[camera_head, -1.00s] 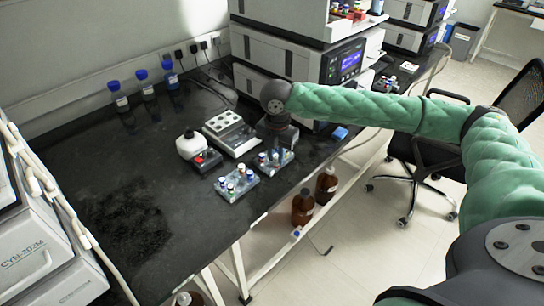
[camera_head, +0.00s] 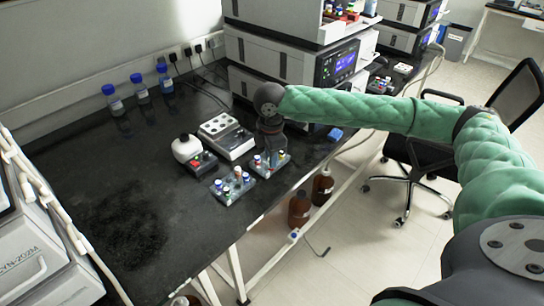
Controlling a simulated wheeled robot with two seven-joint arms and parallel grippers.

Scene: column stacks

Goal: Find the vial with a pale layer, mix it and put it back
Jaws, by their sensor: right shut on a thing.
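My right gripper (camera_head: 272,156) points down over the rear part of a clear vial rack (camera_head: 279,168) near the bench's front edge. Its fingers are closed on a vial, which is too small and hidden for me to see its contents. Other capped vials stand in this rack and in a second clear rack (camera_head: 225,198) just left of it. I cannot tell which vial has a pale layer. A small white mixer with a dark front (camera_head: 186,149) stands behind and left of the racks. My left gripper is not in view.
A white and grey block with round wells (camera_head: 233,145) stands between the mixer and my right arm. Blue-capped bottles (camera_head: 140,89) stand at the back. Stacked instruments (camera_head: 300,75) rise behind my right gripper. The black bench (camera_head: 120,170) is free at left.

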